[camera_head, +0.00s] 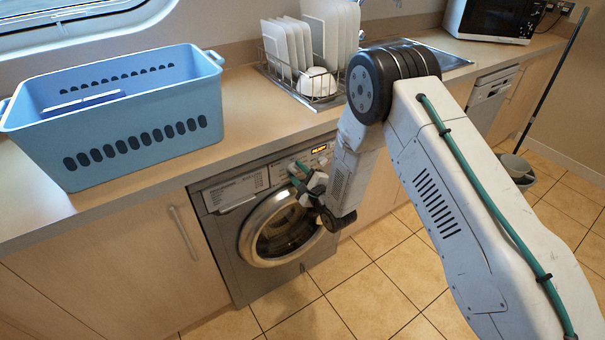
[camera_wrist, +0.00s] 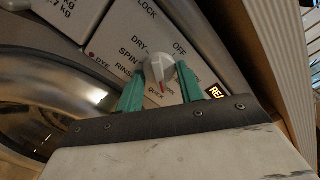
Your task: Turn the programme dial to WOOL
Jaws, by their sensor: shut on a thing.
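The programme dial (camera_wrist: 158,68) is a small pale knob with a red mark on its lower side, towards the QUICK label. It sits on the front panel of a grey washing machine (camera_head: 236,262). My gripper (camera_wrist: 161,72) has its two green fingers on either side of the dial, shut on it. The labels OFF, DRY, SPIN, RINSE and QUICK show around the dial, partly covered. In the head view my gripper (camera_head: 301,174) is at the upper right of the machine's front and hides the dial.
The round door (camera_head: 249,240) is just below the panel. A lit display (camera_wrist: 215,92) is beside the right finger. On the worktop (camera_head: 240,118) above stand a blue basket (camera_head: 140,108) and a dish rack (camera_head: 300,95). The tiled floor (camera_head: 365,285) in front is clear.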

